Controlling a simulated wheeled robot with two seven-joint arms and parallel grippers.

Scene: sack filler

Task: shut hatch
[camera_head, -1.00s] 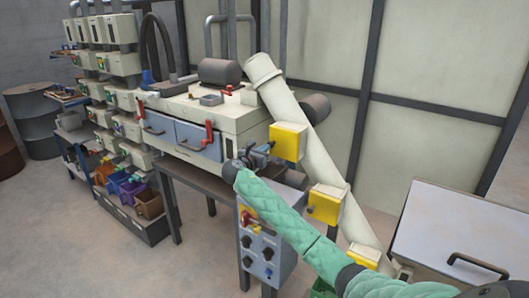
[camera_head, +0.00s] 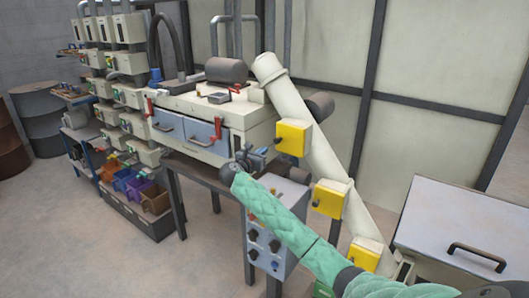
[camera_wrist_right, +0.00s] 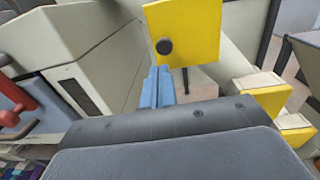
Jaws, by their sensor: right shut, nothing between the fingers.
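Two blue-grey hatch panels (camera_head: 167,124) with dark bar handles sit side by side in the front of the cream machine (camera_head: 235,113); they look flush with it. A red lever (camera_head: 218,130) stands at the right panel, another at the left. I cannot tell which panel or cover is the task's hatch. My right gripper (camera_head: 262,156) is in front of the machine's right end, below the upper yellow box (camera_head: 293,138). In the right wrist view its blue fingers (camera_wrist_right: 157,88) are together and empty, in front of the yellow box (camera_wrist_right: 183,32). My left gripper is out of view.
A slanted cream pipe (camera_head: 320,155) carries several yellow boxes to the right of my gripper. A grey control box (camera_head: 264,245) with knobs stands below it. A grey lid (camera_head: 465,220) with a black handle is at the right. Open floor lies at front left.

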